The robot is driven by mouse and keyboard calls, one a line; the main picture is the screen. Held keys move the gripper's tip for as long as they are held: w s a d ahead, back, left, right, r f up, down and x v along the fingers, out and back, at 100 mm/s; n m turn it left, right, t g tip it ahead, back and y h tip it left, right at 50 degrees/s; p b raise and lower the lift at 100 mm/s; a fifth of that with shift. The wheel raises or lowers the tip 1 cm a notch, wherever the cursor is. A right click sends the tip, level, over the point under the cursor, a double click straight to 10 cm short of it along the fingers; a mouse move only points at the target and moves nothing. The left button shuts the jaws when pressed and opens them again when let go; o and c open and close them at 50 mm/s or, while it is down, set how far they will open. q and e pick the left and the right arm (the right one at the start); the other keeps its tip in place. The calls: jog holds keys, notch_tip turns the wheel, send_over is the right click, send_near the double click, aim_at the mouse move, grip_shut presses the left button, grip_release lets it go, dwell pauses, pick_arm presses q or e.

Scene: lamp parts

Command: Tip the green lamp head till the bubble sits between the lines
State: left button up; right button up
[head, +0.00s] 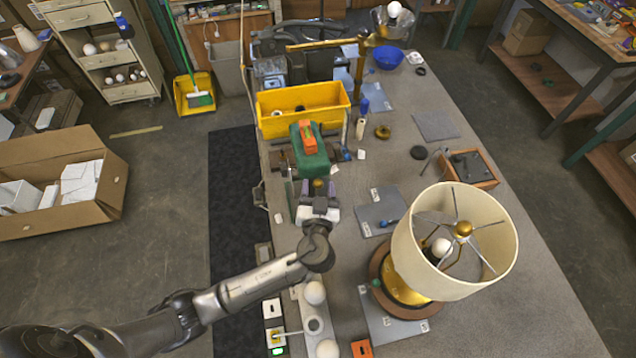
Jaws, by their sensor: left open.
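The green lamp head (313,165) lies near the left edge of the workbench, just in front of the yellow bin. An orange block that looks like a level (308,137) sits on top of it; its bubble and lines are too small to make out. A small brass piece (318,183) shows at the near end of the green head. My left gripper (318,187) is open at this brass piece, with its fingers pointing away toward the head. I cannot tell whether the fingers touch it. My right gripper is not in view.
A yellow bin (271,122) stands behind the lamp head. A large lamp with a cream shade (415,240) stands at the right. White bulbs (315,293) sit in a holder near the front left edge. Grey mats (437,126) lie on the workbench (510,300), whose right side is clear.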

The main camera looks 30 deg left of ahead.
pick_arm(q)
jog(key=shift+w+a, duration=0.2)
jog(key=shift+w, duration=0.15)
jog(key=shift+c, duration=0.4)
grip_shut()
